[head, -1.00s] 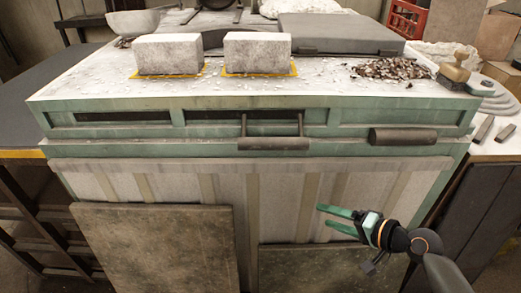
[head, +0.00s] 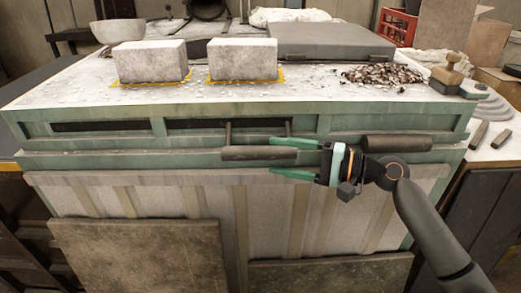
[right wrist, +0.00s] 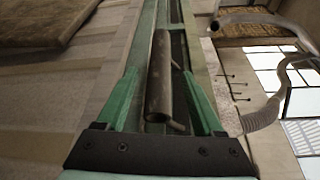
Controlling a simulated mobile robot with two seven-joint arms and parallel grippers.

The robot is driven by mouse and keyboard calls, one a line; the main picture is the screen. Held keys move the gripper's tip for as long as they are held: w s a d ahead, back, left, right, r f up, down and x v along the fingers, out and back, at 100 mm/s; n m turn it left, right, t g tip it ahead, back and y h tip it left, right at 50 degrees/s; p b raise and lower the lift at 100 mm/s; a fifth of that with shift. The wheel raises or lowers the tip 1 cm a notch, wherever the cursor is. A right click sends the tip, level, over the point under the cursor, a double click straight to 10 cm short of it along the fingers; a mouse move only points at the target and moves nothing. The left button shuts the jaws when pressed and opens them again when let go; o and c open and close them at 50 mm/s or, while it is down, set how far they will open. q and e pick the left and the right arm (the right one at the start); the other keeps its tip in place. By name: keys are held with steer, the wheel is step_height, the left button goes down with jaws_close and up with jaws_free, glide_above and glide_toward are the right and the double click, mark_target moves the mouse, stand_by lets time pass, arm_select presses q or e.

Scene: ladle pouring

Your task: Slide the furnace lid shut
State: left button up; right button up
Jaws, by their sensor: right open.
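A dark grey flat slab (head: 330,42), which looks like the furnace lid, lies on the right rear of the furnace top (head: 225,100). A dark cylindrical handle bar (head: 258,153) sticks out of the green front frame on two rods. It also shows in the right wrist view (right wrist: 160,85). My right gripper (head: 270,158) is open at the right part of this bar, one finger above and one below. In the right wrist view the bar lies between the two green fingers (right wrist: 163,95), with no clear grip on it. My left gripper is not in view.
A second dark cylinder (head: 397,143) sits on the front frame, close to my right wrist. Two pale blocks (head: 150,62) (head: 243,60) stand on yellow outlines on top. Metal scraps (head: 382,75) and a stamp-like tool (head: 447,75) lie at the right. Brown panels (head: 140,255) lean below.

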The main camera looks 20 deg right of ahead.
mark_target(261, 153)
steer(key=x, duration=0.5)
steer(key=shift+f, duration=0.1)
jaws_close()
stand_by(0.5)
stand_by(0.8)
